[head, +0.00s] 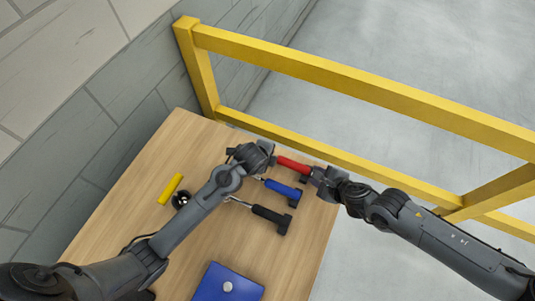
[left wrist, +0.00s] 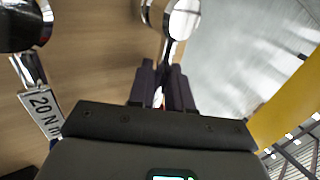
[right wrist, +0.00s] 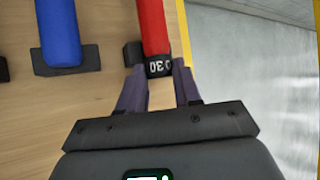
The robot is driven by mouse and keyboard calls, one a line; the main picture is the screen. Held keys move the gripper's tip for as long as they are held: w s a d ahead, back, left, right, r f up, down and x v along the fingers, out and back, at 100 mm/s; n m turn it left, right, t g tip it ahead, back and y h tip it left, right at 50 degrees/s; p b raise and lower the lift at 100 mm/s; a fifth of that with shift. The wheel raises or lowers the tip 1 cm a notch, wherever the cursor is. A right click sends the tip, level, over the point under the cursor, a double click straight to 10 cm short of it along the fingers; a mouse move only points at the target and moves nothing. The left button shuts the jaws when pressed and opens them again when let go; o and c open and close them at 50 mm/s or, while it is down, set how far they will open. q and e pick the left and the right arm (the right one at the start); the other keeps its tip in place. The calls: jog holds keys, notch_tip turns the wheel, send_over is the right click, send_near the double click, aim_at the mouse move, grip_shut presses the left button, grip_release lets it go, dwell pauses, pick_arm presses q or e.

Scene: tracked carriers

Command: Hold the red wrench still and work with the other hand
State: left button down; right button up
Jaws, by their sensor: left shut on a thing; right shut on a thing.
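The red wrench (head: 293,164) lies across the far part of the table, between my two grippers. My left gripper (head: 268,150) is at its left end. In the left wrist view the left fingers (left wrist: 162,72) close around a shaft below a chrome head (left wrist: 181,18), with a trace of red between them; the grip itself is mostly hidden. My right gripper (head: 318,174) is at the handle's right end. In the right wrist view the red handle (right wrist: 153,27) ends in a black collar marked "30" (right wrist: 159,67), with the right fingers (right wrist: 160,82) shut on it.
A blue-handled wrench (head: 281,187) and a black-handled wrench (head: 268,214) lie close by, nearer the front. A yellow bar (head: 170,188) and a black round knob (head: 181,199) are to the left. A blue box (head: 226,283) sits in front. A yellow rail (head: 345,80) runs behind the table.

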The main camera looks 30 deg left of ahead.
jog(key=shift+s+d+f+n+t, duration=0.15)
jog(key=shift+n+t, duration=0.1)
jog(key=shift+t, duration=0.3)
jog(key=shift+s+a+f+n+t, duration=0.1)
jog(key=shift+n+t, duration=0.15)
jog(key=shift+t, duration=0.3)
jog(key=o, duration=0.7)
jog(key=shift+w+d, duration=0.1)
jog(key=shift+f, duration=0.15)
jog(key=shift+d, duration=0.1)
jog(key=shift+r+v, duration=0.25)
jog(key=shift+v, duration=2.25)
jog(key=shift+w, duration=0.15)
